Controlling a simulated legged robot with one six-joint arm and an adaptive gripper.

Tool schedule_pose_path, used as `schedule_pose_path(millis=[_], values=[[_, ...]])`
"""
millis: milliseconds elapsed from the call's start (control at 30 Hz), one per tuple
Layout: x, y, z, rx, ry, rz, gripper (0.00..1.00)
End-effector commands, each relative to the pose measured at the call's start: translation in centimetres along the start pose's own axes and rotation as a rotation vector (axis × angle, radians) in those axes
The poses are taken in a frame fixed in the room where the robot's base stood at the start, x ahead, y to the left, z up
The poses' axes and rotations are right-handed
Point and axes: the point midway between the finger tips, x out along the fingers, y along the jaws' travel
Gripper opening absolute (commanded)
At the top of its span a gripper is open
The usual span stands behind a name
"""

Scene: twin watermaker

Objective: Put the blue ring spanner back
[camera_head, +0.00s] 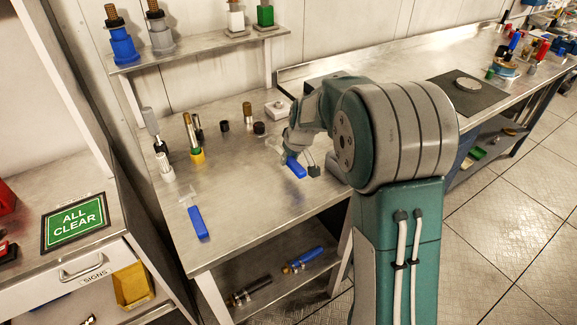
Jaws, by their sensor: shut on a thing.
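My gripper (299,163) is low over the right part of the steel bench (240,185), shut on a blue-handled tool (296,168), which looks like the blue ring spanner. The blue handle shows beside the fingers, and a pale metal part shows to its upper left. The arm hides some of it, and its head is too small to make out. I cannot tell whether it touches the bench. A second blue-handled tool (198,222) lies near the bench's front left, its silver head pointing away.
Several upright fittings, including a yellow-based one (197,155), stand at the bench's back left. A white block (277,108) sits behind my gripper. A raised shelf (200,50) holds fittings. A lower shelf (265,283) holds more tools. The bench's front middle is clear.

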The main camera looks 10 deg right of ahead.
Motion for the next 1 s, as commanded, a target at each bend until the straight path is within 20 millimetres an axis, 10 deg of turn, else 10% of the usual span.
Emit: schedule_pose_path(millis=[700,733,767,1000], values=[[4.2,0.1,0.8,0.0,0.001,0.001,0.0],[4.2,0.1,0.8,0.0,0.001,0.001,0.5],[4.2,0.1,0.8,0.0,0.001,0.001,0.63],[4.2,0.1,0.8,0.0,0.0,0.001,0.71]])
